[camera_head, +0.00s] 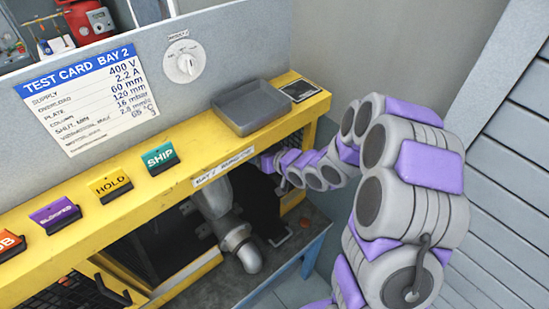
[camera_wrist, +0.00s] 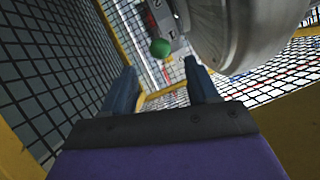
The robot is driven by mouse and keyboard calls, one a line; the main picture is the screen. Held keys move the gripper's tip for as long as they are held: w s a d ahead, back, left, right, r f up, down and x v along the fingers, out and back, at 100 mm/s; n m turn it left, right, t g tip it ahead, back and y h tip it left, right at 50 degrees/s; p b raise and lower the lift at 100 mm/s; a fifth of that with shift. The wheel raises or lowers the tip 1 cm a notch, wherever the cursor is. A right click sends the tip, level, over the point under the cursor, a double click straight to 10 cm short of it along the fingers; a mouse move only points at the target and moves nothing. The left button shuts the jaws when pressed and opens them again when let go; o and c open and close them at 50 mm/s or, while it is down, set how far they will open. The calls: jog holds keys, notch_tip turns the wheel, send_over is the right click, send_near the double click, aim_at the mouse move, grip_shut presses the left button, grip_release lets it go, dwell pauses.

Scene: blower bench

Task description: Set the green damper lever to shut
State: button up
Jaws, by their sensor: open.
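The green damper lever shows as a round green knob (camera_wrist: 160,47) in the wrist view, just beyond my fingertips, beside a grey metal plate with markings (camera_wrist: 178,18). My gripper (camera_wrist: 161,75) is open, with one dark finger on each side and nothing between them. The knob lies ahead of the gap and looks apart from both fingers. The lever's arm is mostly out of sight behind the knob, and I cannot tell its setting. In the head view my arm reaches into the yellow-framed bay; the lever is not visible there.
A large grey pipe (camera_wrist: 240,30) is close on the right in the wrist view; ducting (camera_head: 235,240) shows in the head view. Wire mesh (camera_wrist: 50,70) and yellow frame posts (camera_wrist: 110,30) enclose the space. A grey tray (camera_head: 250,107) sits on the yellow beam (camera_head: 130,205).

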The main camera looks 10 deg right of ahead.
jog(key=v, duration=0.8)
jog(key=shift+d, duration=0.15)
jog(key=shift+c, duration=0.3)
